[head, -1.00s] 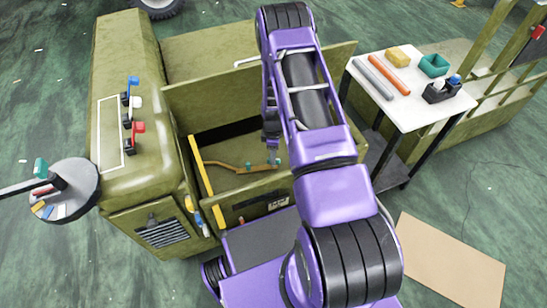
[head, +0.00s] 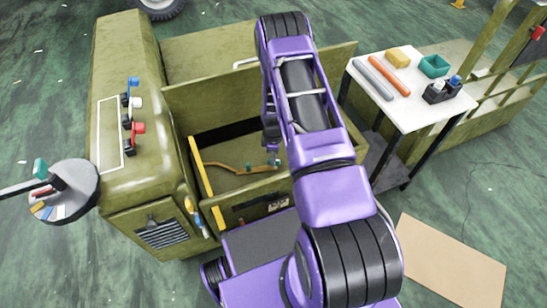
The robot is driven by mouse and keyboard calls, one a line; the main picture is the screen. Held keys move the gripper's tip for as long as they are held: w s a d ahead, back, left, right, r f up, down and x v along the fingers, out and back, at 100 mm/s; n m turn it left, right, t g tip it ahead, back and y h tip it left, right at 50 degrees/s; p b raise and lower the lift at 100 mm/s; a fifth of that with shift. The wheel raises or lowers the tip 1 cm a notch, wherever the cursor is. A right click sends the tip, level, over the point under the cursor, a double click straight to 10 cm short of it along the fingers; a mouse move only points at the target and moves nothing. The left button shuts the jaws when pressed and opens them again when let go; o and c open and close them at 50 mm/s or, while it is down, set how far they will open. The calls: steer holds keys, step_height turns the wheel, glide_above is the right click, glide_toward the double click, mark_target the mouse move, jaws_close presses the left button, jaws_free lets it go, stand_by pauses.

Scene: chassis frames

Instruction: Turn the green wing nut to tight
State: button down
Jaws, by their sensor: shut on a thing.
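My gripper (head: 273,158) reaches down into the open compartment of the olive-green machine. It is shut on a small green part beneath it, which I take to be the green wing nut (head: 277,164); the fingers and arm hide most of it. A second small green-teal part (head: 248,167) sits to the left on an orange-brown strip (head: 228,165) along the compartment floor. The details of the nut and its angle are too small to tell.
Compartment walls (head: 262,86) and a yellow bar (head: 200,165) stand close around my gripper. A white table (head: 405,112) with tools and boxes is at right. A round tray (head: 82,178) is at left. A flat tan board (head: 450,262) lies on the floor.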

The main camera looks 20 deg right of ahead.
steer(key=shift+m+b, duration=0.3)
steer(key=shift+b, duration=0.05)
steer(key=m+b, duration=0.2)
steer(key=shift+f+m, duration=0.15)
steer(key=shift+m, duration=0.25)
steer(key=m+b, duration=0.1)
steer(key=m, duration=0.2)
steer(key=shift+m+b, duration=0.3)
steer(key=shift+b, duration=0.1)
steer(key=m, duration=0.3)
steer(key=shift+m+b, duration=0.3)
steer(key=m, duration=0.4)
steer(key=shift+m, duration=0.3)
steer(key=m, duration=1.2)
steer(key=shift+m, duration=0.4)
